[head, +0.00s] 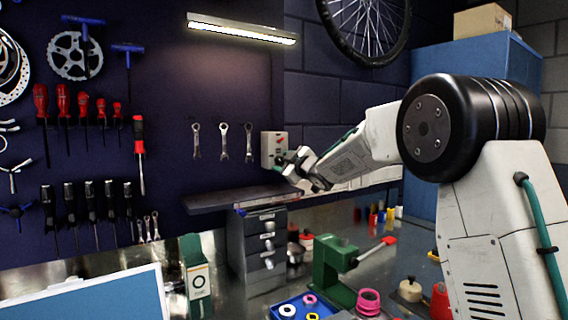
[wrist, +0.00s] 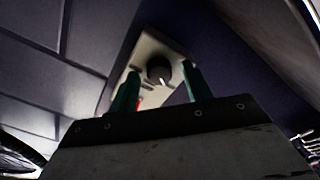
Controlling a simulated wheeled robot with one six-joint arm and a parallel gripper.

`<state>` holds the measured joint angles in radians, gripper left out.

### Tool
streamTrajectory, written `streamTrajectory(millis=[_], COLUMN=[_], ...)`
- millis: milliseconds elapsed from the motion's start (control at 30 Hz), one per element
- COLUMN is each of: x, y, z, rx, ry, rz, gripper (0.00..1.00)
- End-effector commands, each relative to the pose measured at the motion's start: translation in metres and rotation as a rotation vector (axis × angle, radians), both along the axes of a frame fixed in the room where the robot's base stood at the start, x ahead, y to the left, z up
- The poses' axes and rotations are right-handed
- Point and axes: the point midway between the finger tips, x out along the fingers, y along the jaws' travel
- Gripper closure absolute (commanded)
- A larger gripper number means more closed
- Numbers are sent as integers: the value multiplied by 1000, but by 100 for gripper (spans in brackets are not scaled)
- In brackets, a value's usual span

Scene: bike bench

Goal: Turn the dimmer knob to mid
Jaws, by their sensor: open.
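The dimmer is a pale box (head: 268,146) on the wall in the head view, with a small red part on its face. In the wrist view its light plate (wrist: 149,47) carries a round dark knob (wrist: 159,70) with a pale pointer line. My gripper (head: 284,161) is at the front of the box in the head view and covers its lower right part. In the wrist view its two green fingers (wrist: 161,76) are apart, one on each side of the knob in the picture. I cannot tell whether they touch it.
A narrow dark shelf (head: 235,198) runs below the dimmer. A lamp (head: 242,30) is lit above, and several wrenches (head: 223,141) hang to the left. A drawer unit (head: 265,240) and a green vise (head: 332,262) stand on the bench below.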

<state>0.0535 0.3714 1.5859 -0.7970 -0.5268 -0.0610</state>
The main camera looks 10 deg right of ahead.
Motion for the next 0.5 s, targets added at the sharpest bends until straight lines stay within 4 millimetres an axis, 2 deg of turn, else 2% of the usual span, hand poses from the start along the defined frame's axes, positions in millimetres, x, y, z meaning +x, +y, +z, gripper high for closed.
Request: streamTrajectory(millis=[167,333,500], x=[0,0,0], y=[0,0,0], z=[0,0,0], rx=[0,0,2], ry=[0,0,1], rz=[0,0,0], gripper=[51,95,96])
